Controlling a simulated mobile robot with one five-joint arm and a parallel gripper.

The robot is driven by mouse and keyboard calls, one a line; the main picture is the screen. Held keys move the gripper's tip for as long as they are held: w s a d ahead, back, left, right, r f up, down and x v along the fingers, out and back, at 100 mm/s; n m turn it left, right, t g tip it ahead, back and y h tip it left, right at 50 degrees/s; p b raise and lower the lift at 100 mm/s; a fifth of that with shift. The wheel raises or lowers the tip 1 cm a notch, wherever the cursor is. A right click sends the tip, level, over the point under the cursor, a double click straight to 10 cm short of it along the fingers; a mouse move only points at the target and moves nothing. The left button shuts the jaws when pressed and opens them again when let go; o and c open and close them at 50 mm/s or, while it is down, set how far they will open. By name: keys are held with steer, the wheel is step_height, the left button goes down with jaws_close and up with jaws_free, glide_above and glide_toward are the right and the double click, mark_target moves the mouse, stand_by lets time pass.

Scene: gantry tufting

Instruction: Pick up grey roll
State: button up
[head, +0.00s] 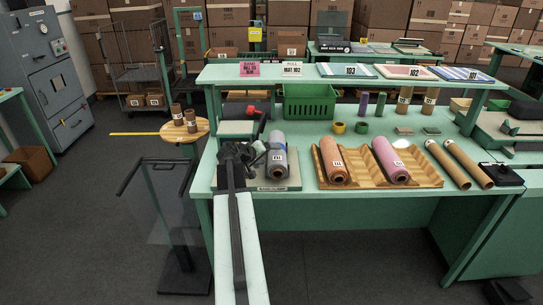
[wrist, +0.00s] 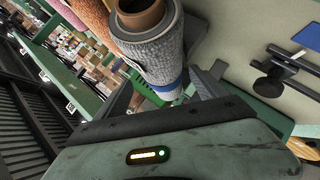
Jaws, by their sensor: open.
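The grey roll (head: 277,158) lies on a flat grey base (head: 290,184) at the left of the green table, with a white label on its side. My gripper (head: 246,158) is just left of the roll in the head view, dark and partly overlapping itself there. In the wrist view the grey roll (wrist: 155,55) shows its brown core end toward me. My open gripper (wrist: 165,90) has one finger on each side of the roll's lower part in that picture. I cannot tell whether either finger touches it.
An orange roll (head: 331,160) and a pink roll (head: 390,160) lie in a wooden cradle (head: 360,176) to the right. Brown tubes (head: 460,163) lie farther right. A green crate (head: 308,104) stands behind the grey roll, under the shelf (head: 300,75).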

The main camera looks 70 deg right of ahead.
steer(key=shift+d+f+b, duration=0.6)
steer(key=shift+d+f, duration=0.15)
steer(key=shift+d, duration=0.35)
steer(key=b+x, duration=0.2)
steer(key=x, duration=0.3)
steer(key=shift+a+r, duration=0.1)
steer(key=shift+r, duration=0.05)
